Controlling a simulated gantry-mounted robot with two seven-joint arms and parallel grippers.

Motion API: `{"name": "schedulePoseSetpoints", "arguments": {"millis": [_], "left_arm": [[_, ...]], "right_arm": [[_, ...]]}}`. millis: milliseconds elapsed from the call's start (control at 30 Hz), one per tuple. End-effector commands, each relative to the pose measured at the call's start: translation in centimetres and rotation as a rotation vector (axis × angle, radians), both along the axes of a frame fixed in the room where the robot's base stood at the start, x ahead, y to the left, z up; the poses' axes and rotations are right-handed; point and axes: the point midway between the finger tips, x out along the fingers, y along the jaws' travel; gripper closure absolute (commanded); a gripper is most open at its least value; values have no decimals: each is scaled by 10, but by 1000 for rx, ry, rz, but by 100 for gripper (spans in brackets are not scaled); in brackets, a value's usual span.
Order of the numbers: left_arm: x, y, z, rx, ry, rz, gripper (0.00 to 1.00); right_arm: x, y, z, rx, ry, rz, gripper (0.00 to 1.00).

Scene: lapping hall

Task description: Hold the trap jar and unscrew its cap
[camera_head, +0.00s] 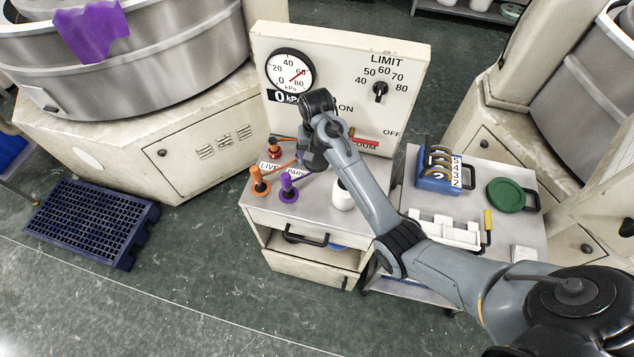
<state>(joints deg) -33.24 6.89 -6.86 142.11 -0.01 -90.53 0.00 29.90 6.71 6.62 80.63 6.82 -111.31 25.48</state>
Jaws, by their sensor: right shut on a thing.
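My right arm reaches in from the right over the grey-topped cart. My right gripper (312,160) points down above the cart top, in front of the gauge panel. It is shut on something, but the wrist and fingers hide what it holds. Orange and purple hoses run towards this spot. A small white jar (342,198) stands just right of the gripper, partly behind my forearm; I cannot tell whether it is the trap jar. No cap can be made out. My left gripper is not in view.
The gauge panel (412,60) stands close behind the gripper, with a red lever (366,143). An orange fitting (259,184) and a purple fitting (289,190) stand at the front left. A second cart holds a blue rack (436,182) and a green disc (506,196).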

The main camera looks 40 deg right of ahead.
Motion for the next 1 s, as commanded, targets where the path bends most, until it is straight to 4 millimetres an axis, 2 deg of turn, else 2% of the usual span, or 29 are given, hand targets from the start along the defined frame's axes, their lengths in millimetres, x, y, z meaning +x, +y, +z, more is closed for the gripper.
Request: {"name": "schedulePoseSetpoints", "arguments": {"millis": [200, 400, 500, 733, 1000], "left_arm": [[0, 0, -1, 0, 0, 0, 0], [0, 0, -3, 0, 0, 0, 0], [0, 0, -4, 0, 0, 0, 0], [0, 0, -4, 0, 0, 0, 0], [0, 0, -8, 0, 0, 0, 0]], "right_arm": [[-1, 1, -55, 2, 6, 0, 57], [-1, 1, -94, 1, 2, 1, 57], [0, 1, -106, 1, 1, 1, 57], [0, 1, -119, 1, 0, 1, 57], [0, 1, -149, 1, 2, 1, 57]]}}
